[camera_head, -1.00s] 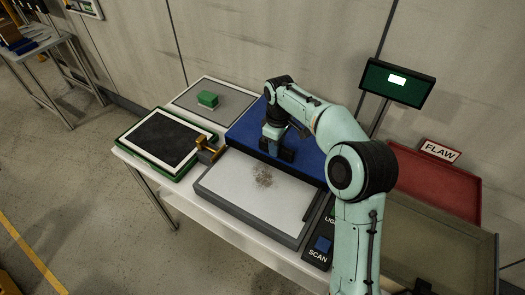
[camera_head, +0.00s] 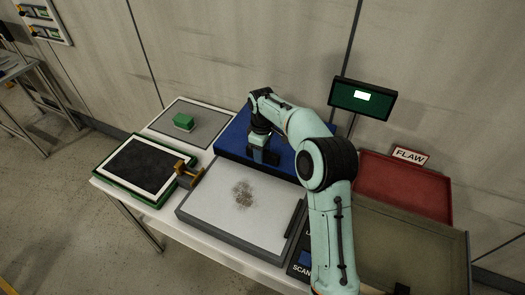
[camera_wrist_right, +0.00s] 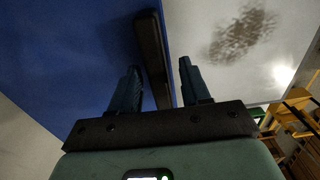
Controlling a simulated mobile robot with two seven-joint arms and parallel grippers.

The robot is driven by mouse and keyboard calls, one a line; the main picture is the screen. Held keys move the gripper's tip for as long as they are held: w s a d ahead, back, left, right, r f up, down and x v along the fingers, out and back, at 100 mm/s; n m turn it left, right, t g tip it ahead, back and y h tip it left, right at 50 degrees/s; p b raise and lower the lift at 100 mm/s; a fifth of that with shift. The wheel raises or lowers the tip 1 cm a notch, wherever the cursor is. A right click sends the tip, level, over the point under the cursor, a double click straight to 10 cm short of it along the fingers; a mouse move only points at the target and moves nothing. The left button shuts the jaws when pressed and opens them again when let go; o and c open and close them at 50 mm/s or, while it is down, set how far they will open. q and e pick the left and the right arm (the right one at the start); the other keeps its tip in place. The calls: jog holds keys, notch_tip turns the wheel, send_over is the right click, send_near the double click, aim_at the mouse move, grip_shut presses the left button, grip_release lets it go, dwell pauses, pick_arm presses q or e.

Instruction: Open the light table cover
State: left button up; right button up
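The light table (camera_head: 240,208) has a grey frame and a white top with a brown speckled patch. Its blue cover (camera_head: 230,144) lies behind the white top, which is uncovered. In the right wrist view, the blue cover (camera_wrist_right: 60,55) carries a black bar handle (camera_wrist_right: 153,50) near its edge. My right gripper (camera_head: 263,158) is over the cover's front part. In the wrist view, its fingers (camera_wrist_right: 160,75) are apart on either side of the handle, with a gap visible on the right side. My left gripper is not in view.
A green-framed dark pad (camera_head: 142,165) and an orange clamp-like piece (camera_head: 188,172) stand left of the light table. A green block (camera_head: 183,121) sits on a grey panel behind. A red FLAW tray (camera_head: 400,187) and a screen (camera_head: 362,98) are right of my arm.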

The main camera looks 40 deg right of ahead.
pick_arm(q)
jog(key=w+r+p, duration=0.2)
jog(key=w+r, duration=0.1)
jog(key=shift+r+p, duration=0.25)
jog(key=shift+p, duration=0.05)
pick_arm(e)
notch_tip(320, 180, up, 13)
jog(key=shift+r, duration=0.15)
dwell(0.4)
